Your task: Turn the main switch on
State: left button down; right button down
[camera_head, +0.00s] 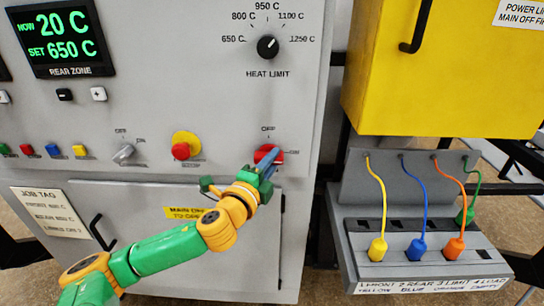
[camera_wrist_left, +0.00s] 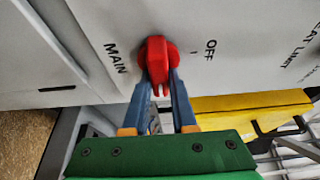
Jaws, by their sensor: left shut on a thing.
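The red main switch knob (camera_head: 266,153) is on the grey furnace panel, below the heat limit dial. An OFF label is above it, and a small label to its right is partly hidden. It also shows in the left wrist view (camera_wrist_left: 156,52), between the words MAIN and OFF. I cannot tell exactly which mark the knob points to. My right gripper is not in view.
A red button on a yellow collar (camera_head: 182,148) and a small grey selector (camera_head: 123,153) are left of the switch. A yellow box (camera_head: 440,70) hangs at the right, above a socket panel (camera_head: 400,180) with several coloured plugs. The heat limit dial (camera_head: 268,47) is above.

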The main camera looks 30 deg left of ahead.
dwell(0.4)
pick_arm(q)
jog(key=c, duration=0.7)
grip_release()
jog(key=s+p, duration=0.1)
jog(key=s, duration=0.3)
jog(key=s+d+p, duration=0.1)
jog(key=s, duration=0.2)
jog(key=shift+p, duration=0.35)
